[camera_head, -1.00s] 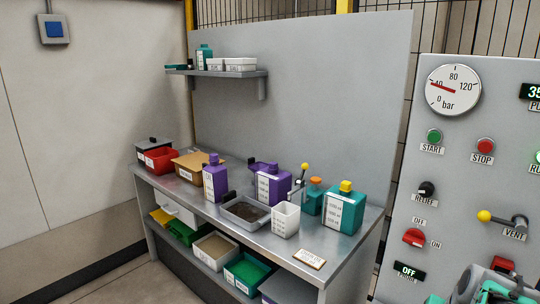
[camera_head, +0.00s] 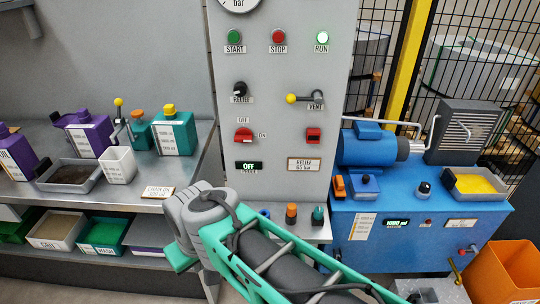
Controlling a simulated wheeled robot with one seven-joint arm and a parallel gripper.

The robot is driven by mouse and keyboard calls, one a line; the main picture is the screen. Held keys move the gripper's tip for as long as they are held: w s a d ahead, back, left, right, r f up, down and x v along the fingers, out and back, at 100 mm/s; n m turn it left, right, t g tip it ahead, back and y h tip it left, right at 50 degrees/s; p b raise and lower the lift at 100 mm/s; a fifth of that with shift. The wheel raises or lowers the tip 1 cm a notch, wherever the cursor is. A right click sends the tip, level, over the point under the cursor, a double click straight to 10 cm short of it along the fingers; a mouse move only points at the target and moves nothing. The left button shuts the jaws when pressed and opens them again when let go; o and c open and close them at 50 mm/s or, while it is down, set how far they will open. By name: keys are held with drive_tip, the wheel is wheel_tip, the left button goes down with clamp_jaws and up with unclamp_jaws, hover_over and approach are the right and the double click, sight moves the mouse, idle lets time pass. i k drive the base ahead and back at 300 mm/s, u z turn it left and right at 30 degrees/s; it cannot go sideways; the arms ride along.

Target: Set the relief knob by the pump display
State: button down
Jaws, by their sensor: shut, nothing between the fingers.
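The relief knob (camera_head: 240,89) is a black knob on the grey control panel (camera_head: 275,115), above a label reading RELIEF. A plate (camera_head: 304,164) lower on the panel reads RELIEF 65 bar. My green and grey arm crosses the lower middle, in front of the panel's foot. My gripper is not visible, so its place relative to the knob cannot be told.
The panel also has START (camera_head: 234,37), STOP (camera_head: 278,37) and a lit RUN lamp (camera_head: 322,37), a vent lever (camera_head: 305,98) and a red switch (camera_head: 243,134). A bench (camera_head: 150,195) with bottles stands left, a blue machine (camera_head: 425,215) and orange bin (camera_head: 510,270) right.

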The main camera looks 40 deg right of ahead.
sight(241, 89)
drive_tip(key=z, duration=1.35)
